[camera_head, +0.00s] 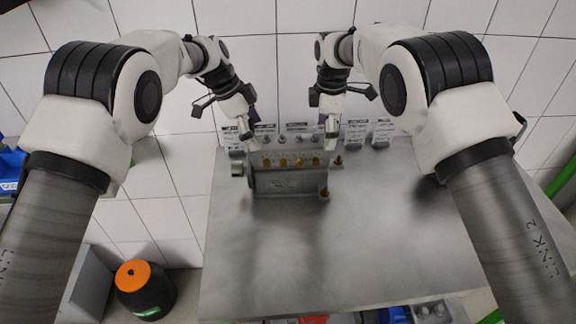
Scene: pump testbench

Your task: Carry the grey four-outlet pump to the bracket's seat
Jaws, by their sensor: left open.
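The grey four-outlet pump (285,182) stands at the back of the metal table, with a row of brass outlets along its upper part. My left gripper (247,127) is open above the pump's left end. My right gripper (330,126) is above the pump's right end; the gap between its fingers is not clear. Both grippers point downward, and I cannot tell whether either touches the pump. I cannot make out the bracket or its seat as separate from the pump.
The metal table (330,255) is bare in front of and to the right of the pump. Labelled cards (357,132) and small parts line its back edge by the tiled wall. A black container with an orange lid (133,275) stands on the floor at left.

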